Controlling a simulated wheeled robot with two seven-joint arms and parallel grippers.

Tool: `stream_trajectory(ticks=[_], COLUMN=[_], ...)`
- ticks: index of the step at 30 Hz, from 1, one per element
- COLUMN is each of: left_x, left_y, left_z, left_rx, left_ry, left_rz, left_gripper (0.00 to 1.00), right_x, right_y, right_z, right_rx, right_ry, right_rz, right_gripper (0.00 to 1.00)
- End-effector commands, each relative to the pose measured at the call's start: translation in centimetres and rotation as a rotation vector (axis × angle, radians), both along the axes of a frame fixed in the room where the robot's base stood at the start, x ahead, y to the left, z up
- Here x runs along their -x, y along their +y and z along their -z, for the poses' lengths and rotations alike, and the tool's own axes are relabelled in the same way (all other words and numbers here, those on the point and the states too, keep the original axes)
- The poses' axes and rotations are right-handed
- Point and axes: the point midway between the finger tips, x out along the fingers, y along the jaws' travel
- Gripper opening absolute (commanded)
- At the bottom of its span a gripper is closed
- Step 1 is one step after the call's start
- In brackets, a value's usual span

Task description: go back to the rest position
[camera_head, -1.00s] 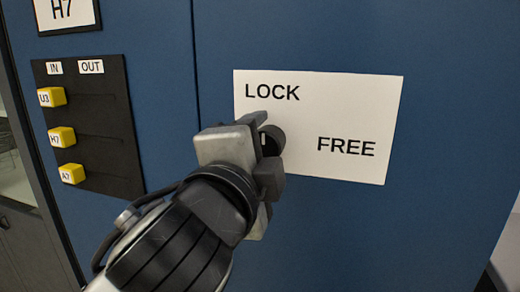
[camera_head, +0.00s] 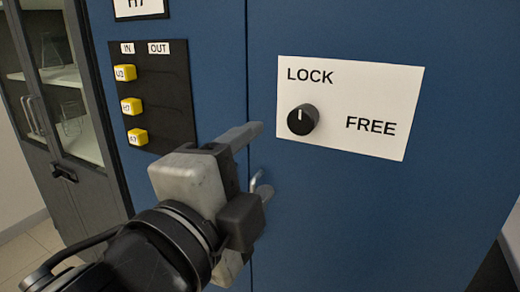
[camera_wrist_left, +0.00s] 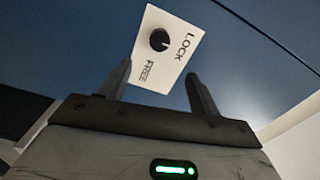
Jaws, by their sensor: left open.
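My left gripper (camera_head: 260,158) is open and empty, in front of the blue cabinet and to the lower left of the knob. Its two fingers also show apart in the left wrist view (camera_wrist_left: 158,85). The black knob (camera_head: 302,119) sits on a white plate (camera_head: 345,75) marked LOCK and FREE. The knob's white mark points up towards LOCK. The gripper is apart from the knob, which also shows in the left wrist view (camera_wrist_left: 159,40). My right gripper is not in view.
A black panel (camera_head: 170,95) marked IN and OUT carries yellow blocks (camera_head: 131,106) at its left side. A blue cabinet face (camera_head: 340,210) fills the middle. A glass-fronted cupboard (camera_head: 70,120) stands at the left, with floor (camera_head: 25,255) showing below it.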

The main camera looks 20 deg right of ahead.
Motion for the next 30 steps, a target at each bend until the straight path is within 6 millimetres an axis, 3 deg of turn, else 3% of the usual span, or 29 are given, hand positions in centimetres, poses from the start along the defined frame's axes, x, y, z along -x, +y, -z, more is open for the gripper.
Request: stream_trajectory(ticks=[14,19,23,27,30], left_x=[0.4,-1.1,-4.1,-6.9,-7.2], left_y=[0.4,0.9,2.3,5.5,8.5], left_z=[0.0,1.8,6.4,14.6,21.5], left_rx=[0.001,0.077,0.245,0.466,0.61], left_ry=[0.001,0.104,0.321,0.588,0.757], left_rz=[0.011,-0.005,-0.062,-0.178,-0.29], left_gripper=[0.63,0.63,0.63,0.63,0.63], right_x=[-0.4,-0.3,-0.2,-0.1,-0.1], right_y=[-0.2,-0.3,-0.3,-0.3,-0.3], right_z=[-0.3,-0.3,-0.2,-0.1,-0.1], right_rx=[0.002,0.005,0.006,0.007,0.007], right_ry=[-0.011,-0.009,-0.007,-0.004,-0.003], right_rz=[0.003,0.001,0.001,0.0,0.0], right_gripper=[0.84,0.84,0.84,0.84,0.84])
